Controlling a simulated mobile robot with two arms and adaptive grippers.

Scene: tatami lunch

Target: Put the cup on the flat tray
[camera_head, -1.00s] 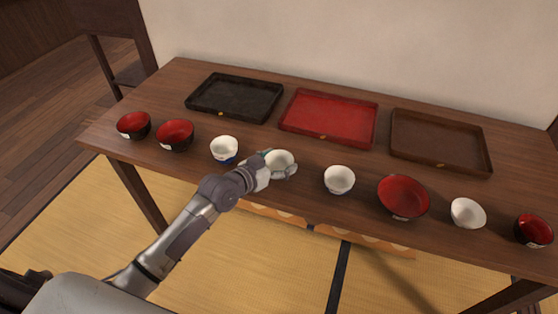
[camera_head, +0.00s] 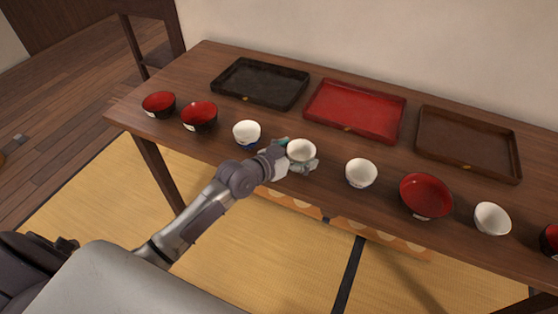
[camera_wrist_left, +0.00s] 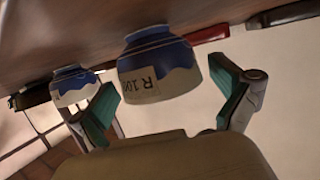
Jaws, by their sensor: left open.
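A small white cup (camera_head: 301,151) stands near the front edge of the table, and my left gripper (camera_head: 296,163) is at it with fingers on both sides. In the left wrist view, which looks upside down, this cup (camera_wrist_left: 158,72) shows a blue band and a label, between the two spread green-padded fingers (camera_wrist_left: 165,88). I see gaps beside the cup, so the gripper is open around it. Three shallow trays lie behind: black (camera_head: 260,82), red (camera_head: 355,109) and brown (camera_head: 467,143). All look empty; I cannot tell which is the flat one. My right gripper is out of view.
A white and blue cup (camera_head: 246,132) stands left of the gripper, and a white cup (camera_head: 361,173) right of it. Red bowls (camera_head: 199,116) (camera_head: 425,196) and another white cup (camera_head: 492,218) continue the front row. The wooden table (camera_head: 330,150) has a narrow clear strip before the trays.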

